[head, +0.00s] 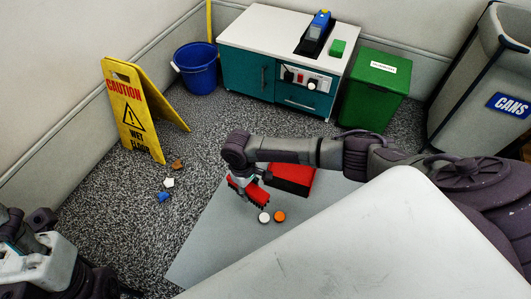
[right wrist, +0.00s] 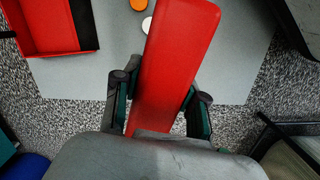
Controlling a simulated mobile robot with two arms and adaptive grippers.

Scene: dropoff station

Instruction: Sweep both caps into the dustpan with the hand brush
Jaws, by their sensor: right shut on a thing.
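My right gripper (head: 244,186) is shut on the red hand brush (head: 257,193), just above or at the grey mat; I cannot tell if its bristles touch. In the right wrist view the brush (right wrist: 178,60) lies between the two fingers (right wrist: 160,92). A white cap (head: 264,217) and an orange cap (head: 280,216) lie side by side on the mat, just right of the brush's lower end. The red dustpan (head: 299,183) with a dark part stands behind the caps, partly hidden by my right arm. It also shows in the right wrist view (right wrist: 38,22).
The grey mat (head: 200,250) is bare at left. Small brown, white and blue bits (head: 168,183) lie on the speckled floor near a yellow caution sign (head: 130,112). A blue bucket (head: 196,68), teal cabinet (head: 245,70), green bin (head: 376,92) and CANS bin (head: 470,85) stand behind.

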